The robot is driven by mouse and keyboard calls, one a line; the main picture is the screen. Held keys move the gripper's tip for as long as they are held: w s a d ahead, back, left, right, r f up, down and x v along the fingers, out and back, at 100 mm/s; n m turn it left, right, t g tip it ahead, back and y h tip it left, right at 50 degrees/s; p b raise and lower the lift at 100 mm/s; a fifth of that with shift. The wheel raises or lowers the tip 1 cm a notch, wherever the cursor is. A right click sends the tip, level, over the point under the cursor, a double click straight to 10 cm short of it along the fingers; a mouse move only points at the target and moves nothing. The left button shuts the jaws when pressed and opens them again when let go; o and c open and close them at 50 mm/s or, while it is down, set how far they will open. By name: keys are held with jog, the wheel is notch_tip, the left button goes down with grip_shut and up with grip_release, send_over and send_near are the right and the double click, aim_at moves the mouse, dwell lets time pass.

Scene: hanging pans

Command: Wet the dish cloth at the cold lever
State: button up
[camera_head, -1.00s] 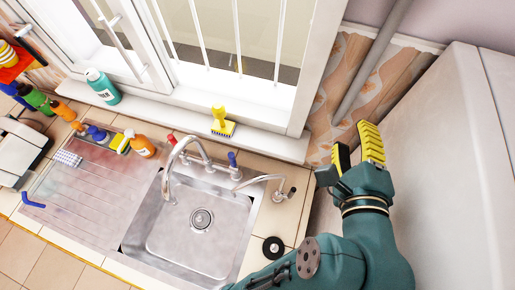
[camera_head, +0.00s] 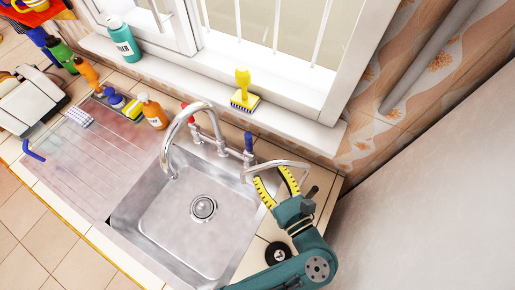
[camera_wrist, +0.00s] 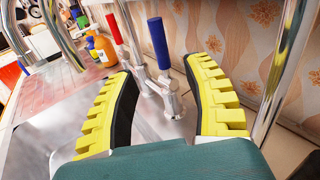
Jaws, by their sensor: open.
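The blue cold lever (camera_head: 248,142) stands upright on the tap base behind the sink, right of the red lever (camera_head: 189,112). My gripper (camera_head: 268,175) is open and empty near the sink's back right corner. In the wrist view, the blue lever (camera_wrist: 158,42) shows ahead, between and beyond the yellow fingers, with no clear contact. A small white-and-blue checked cloth (camera_head: 80,117) lies flat on the drainboard, far left of my gripper. The large curved spout (camera_head: 172,140) hangs over the sink basin (camera_head: 190,225).
A thin curved pipe (camera_head: 275,163) crosses close to my fingers. A black round stopper (camera_head: 277,253) lies near my arm. An orange bottle (camera_head: 153,113) and other bottles line the drainboard's back. A yellow brush (camera_head: 243,92) stands on the windowsill. The basin is empty.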

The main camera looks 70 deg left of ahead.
aim_at(250, 142)
jog(key=shift+m+y, duration=0.3)
jog(key=a, duration=0.8)
jog(key=s+a, duration=0.1)
jog(key=a, duration=0.3)
jog(key=shift+s+a+r+b, duration=0.1)
jog(key=shift+a+b, duration=0.1)
jog(key=shift+b, duration=0.1)
jog(key=shift+d, duration=0.1)
grip_shut()
